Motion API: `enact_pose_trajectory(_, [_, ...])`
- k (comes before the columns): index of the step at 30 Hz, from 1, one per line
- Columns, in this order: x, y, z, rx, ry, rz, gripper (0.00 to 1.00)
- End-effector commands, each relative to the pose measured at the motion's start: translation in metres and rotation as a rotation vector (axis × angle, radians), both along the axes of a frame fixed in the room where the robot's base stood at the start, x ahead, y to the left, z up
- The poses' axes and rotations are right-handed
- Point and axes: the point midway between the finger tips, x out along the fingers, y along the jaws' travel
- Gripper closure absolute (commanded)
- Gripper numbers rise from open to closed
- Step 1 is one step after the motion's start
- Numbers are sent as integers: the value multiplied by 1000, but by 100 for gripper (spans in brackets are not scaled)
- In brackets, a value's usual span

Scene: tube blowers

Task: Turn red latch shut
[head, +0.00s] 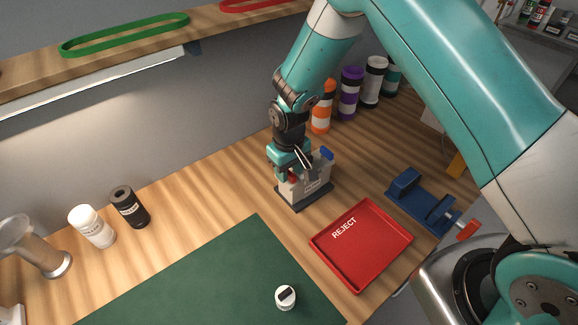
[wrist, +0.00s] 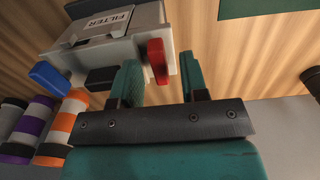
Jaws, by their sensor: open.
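The red latch (wrist: 157,62) is a short rounded lever on the side of a pale grey box (wrist: 135,45) with a FILTER panel (wrist: 108,22). In the head view the latch (head: 292,177) is mostly hidden by my gripper (head: 284,170). The box (head: 314,182) stands upright on a dark base on the bench. My gripper (wrist: 158,68) is open, with its two teal fingers on either side of the latch in the wrist view. A gap shows between each finger and the latch; I cannot tell how deep it sits.
A blue latch (wrist: 50,78) is on the same box. A red REJECT tray (head: 362,245) and a blue fixture (head: 420,203) lie to the right. Several striped bottles (head: 349,92) stand behind. A green mat (head: 215,285) with a small white jar (head: 285,297) lies in front.

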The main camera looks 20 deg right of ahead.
Motion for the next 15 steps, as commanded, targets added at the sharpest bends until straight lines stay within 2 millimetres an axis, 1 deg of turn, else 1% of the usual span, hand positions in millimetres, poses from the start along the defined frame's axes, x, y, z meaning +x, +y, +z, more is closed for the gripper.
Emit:
enact_pose_trajectory(4, [0,0,-5,0,0,0,60])
enact_pose_trajectory(10, [0,0,-5,0,0,0,60])
enact_pose_trajectory(11, [0,0,-5,0,0,0,64])
enact_pose_trajectory(12, [0,0,-5,0,0,0,73])
enact_pose_trajectory(14, [0,0,-5,0,0,0,87])
enact_pose_trajectory(15, [0,0,-5,0,0,0,96])
